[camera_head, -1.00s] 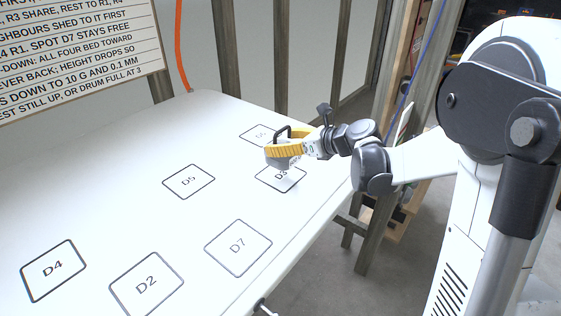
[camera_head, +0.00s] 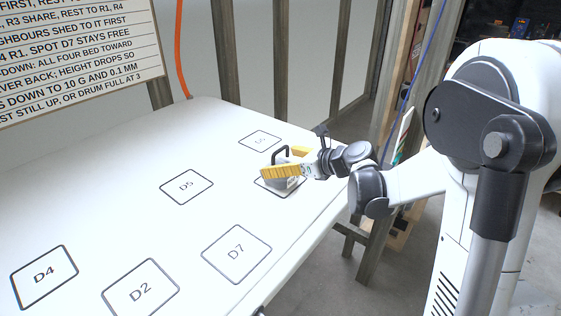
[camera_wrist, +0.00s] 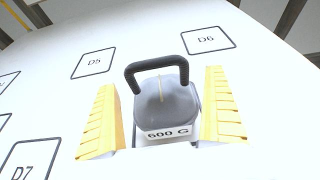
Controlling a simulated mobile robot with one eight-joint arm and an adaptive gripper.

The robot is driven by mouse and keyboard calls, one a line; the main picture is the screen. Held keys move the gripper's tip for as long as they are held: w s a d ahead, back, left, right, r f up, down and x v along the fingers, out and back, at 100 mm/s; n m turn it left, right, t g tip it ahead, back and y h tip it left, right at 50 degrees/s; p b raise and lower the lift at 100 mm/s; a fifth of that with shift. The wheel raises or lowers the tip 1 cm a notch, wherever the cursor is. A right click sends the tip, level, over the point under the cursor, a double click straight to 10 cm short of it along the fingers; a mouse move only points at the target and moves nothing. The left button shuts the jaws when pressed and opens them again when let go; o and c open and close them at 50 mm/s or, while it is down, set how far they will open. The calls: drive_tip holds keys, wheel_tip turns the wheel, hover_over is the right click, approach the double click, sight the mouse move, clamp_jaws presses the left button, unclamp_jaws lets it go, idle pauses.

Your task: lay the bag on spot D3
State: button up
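The grey bag (camera_wrist: 165,108) has a black handle and a label reading 600 G. In the head view the bag (camera_head: 284,183) rests upright on the table, inside the outlined spot (camera_head: 289,196) at the right edge. That spot's lettering is now covered; it looked like D3 earlier. My gripper (camera_head: 281,163) is low over the table, reaching in from the right. In the wrist view its yellow fingers (camera_wrist: 163,112) stand open on both sides of the bag, with a gap on each side.
Spots D5 (camera_head: 187,187), D7 (camera_head: 236,254), D2 (camera_head: 140,293), D4 (camera_head: 44,277) and D6 (camera_wrist: 206,40) are empty. A printed sign (camera_head: 75,50) hangs at the back left. Wooden posts and an orange cable (camera_head: 181,60) stand behind the table.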

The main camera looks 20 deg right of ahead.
drive_tip(key=shift+r+p, duration=0.3)
drive_tip(key=p+v, duration=0.3)
drive_tip(key=v, duration=0.9)
drive_tip(key=s+a+n+g+h, duration=0.35)
drive_tip(key=s+a+n, duration=0.45)
drive_tip(key=s+n, duration=0.5)
drive_tip(key=s+d+f+n+h, duration=0.1)
drive_tip(key=s+n+h, duration=0.3)
drive_tip(key=s+n, duration=0.4)
drive_tip(key=n, duration=0.7)
drive_tip(key=shift+d+n, duration=0.35)
drive_tip(key=shift+n, duration=0.05)
drive_tip(key=shift+d+f, duration=0.1)
drive_tip(key=shift+f, duration=0.05)
